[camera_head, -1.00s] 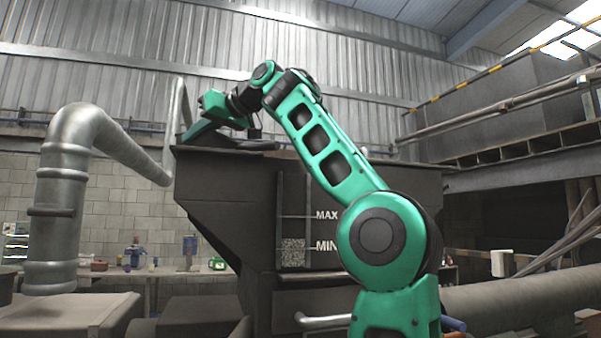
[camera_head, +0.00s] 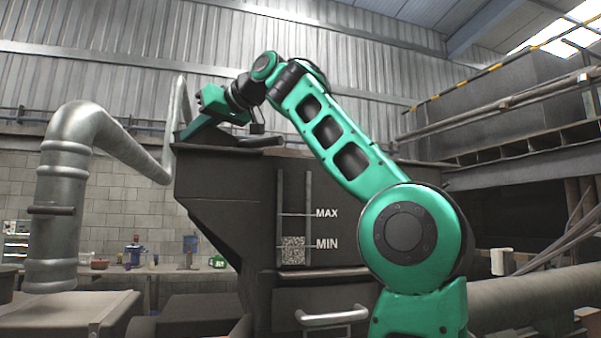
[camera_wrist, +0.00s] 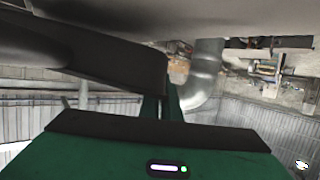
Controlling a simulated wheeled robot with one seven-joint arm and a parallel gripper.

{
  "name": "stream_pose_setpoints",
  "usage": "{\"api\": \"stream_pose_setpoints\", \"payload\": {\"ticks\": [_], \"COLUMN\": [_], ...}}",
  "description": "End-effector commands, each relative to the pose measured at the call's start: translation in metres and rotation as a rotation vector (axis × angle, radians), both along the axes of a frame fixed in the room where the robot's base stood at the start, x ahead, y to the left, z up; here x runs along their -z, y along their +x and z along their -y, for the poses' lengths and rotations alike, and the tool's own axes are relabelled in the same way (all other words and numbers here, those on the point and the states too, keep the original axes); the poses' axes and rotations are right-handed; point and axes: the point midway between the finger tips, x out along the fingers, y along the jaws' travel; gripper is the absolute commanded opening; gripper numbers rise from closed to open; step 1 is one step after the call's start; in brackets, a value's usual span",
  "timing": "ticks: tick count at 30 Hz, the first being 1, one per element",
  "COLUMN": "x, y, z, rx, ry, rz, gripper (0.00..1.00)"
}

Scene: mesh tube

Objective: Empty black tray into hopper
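The hopper (camera_head: 225,215) is a large dark grey bin with MAX and MIN marks on its front. My green gripper (camera_head: 195,130) is over its left rim, at the top left of the head view. The black tray (camera_wrist: 110,62) shows in the wrist view as a dark, tilted shape. Its end lies at my green fingers (camera_wrist: 160,106), which appear shut on it. A dark piece, apparently the tray, also shows just above the hopper rim in the head view (camera_head: 262,141). The tray's inside and the hopper's inside are hidden.
A thick silver pipe (camera_head: 65,200) stands left of the hopper and bends toward it. A workbench (camera_head: 170,268) with small items stands behind. A railed metal structure (camera_head: 510,105) is at the right. Open air lies above the hopper.

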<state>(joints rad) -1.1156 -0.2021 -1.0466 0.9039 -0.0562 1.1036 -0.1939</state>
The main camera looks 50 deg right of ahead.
Motion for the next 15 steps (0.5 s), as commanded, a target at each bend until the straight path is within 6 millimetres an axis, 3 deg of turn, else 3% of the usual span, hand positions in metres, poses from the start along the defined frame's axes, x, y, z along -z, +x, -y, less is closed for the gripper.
{"api": "stream_pose_setpoints", "payload": {"ticks": [15], "x": [0.004], "y": [-0.014], "z": [-0.009], "rx": [0.003], "ry": [-0.019], "rz": [-0.007], "gripper": [0.00]}}
